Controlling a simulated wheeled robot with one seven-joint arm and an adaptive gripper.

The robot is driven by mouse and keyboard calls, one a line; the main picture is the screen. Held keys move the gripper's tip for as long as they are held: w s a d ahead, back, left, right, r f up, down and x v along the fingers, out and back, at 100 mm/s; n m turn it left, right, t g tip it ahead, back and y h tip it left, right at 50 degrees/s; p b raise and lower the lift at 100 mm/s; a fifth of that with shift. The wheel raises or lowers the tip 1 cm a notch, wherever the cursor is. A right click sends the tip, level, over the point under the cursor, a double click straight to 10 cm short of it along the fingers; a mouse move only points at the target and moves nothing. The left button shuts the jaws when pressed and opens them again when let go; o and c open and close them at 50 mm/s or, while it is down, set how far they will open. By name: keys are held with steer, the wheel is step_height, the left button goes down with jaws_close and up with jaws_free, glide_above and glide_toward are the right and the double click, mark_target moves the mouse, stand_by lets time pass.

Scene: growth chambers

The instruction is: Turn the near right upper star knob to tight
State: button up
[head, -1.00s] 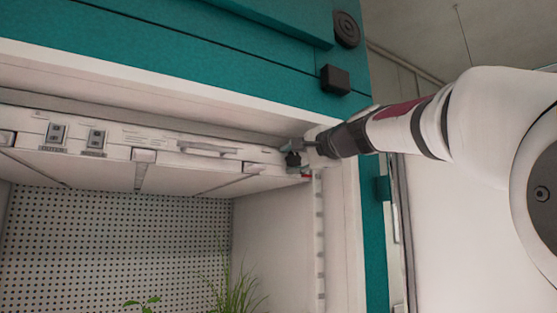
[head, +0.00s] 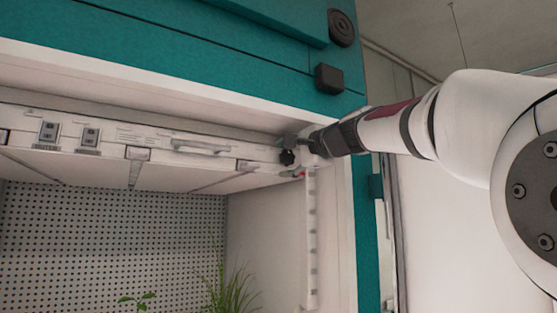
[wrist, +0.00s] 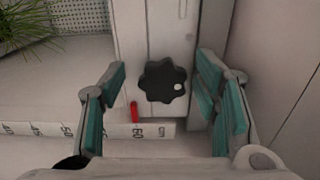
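The black star knob (wrist: 165,81) sits on a white upright bracket in the wrist view, with a small white dot on its right side. It also shows in the head view (head: 287,157), at the right end of the white light panel under the chamber's top. My gripper (wrist: 165,95) is open, with teal-padded fingers on the left and right of the knob. A gap shows between the knob and each finger, so they appear apart. In the head view my gripper (head: 300,146) is at the knob, its fingers partly hidden.
A scale strip with numbers (wrist: 100,130) and a red pointer (wrist: 135,112) lie just below the knob. The chamber's side wall (wrist: 275,60) is close on the right. Green grass-like plants (head: 232,285) stand below, left of the slotted upright rail (head: 311,240).

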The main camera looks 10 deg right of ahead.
steer(key=v, duration=1.2)
stand_by(0.4)
steer(key=s+a+f+n+g+h+b, duration=0.1)
steer(key=s+a+f+n+g, duration=0.1)
steer(key=f, duration=0.7)
steer(key=s+a+f+n+g+b, duration=0.1)
steer(key=s+a+f+n+g, duration=0.15)
steer(key=f, duration=0.55)
steer(key=s+a+f+n+g+h+b, duration=0.1)
steer(key=s+f+n+g, duration=0.15)
steer(key=f, duration=0.65)
steer(key=s+f+n+g+h, duration=0.1)
steer(key=s+f+n, duration=0.1)
steer(key=s+f, duration=0.2)
steer(key=s+d+f+n+g+h+b, duration=0.1)
steer(key=s+f, duration=0.4)
steer(key=f, duration=0.6)
steer(key=s+d+f+n+g+h+b, duration=0.1)
steer(key=s+f+n, duration=0.3)
steer(key=f, duration=0.4)
steer(key=shift+s+d+f+n+g+h, duration=0.25)
steer(key=shift+s+g, duration=0.25)
steer(key=shift+g, duration=0.3)
